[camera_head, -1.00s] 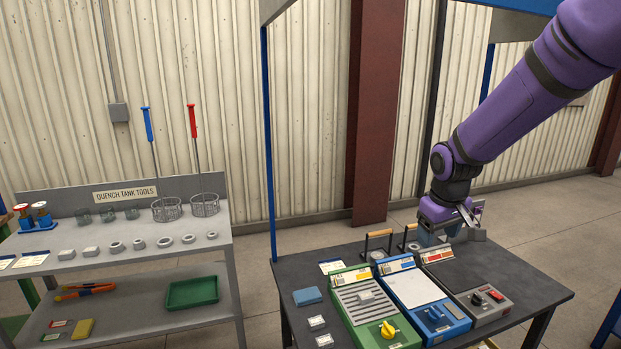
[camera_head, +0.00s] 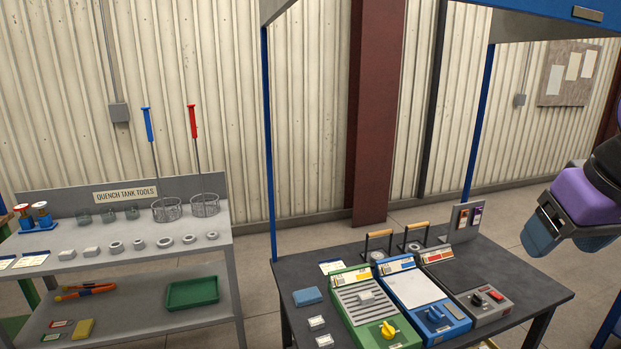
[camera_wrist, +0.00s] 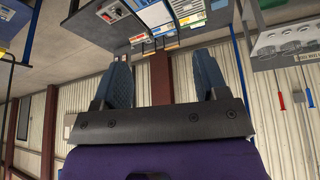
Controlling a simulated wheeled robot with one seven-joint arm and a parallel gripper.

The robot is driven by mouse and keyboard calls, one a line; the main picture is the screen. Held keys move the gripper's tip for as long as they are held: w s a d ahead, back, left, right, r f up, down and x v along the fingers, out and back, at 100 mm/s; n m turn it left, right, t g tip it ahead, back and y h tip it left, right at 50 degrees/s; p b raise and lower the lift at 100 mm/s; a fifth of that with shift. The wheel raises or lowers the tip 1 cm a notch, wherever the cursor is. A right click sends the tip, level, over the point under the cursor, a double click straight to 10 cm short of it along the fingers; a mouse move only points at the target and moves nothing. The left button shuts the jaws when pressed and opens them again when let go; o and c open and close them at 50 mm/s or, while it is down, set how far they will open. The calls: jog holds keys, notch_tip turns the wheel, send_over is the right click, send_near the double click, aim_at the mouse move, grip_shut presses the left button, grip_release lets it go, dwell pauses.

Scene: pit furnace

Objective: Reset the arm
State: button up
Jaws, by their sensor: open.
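My purple arm shows at the right edge in the head view, with my gripper (camera_head: 562,232) hanging in the air to the right of the dark worktable (camera_head: 528,277). In the wrist view my gripper (camera_wrist: 160,85) has its two blue-grey fingers spread apart with nothing between them. The jaws are open and empty. Nothing touches the gripper.
The worktable holds a green unit (camera_head: 374,309), a blue unit (camera_head: 427,304) and a grey unit (camera_head: 470,286) side by side. Two wooden-handled items (camera_head: 379,236) stand behind them. A grey tool shelf (camera_head: 222,250) stands at the left. Blue posts (camera_head: 269,150) rise around the table.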

jog(key=shift+s, duration=1.5)
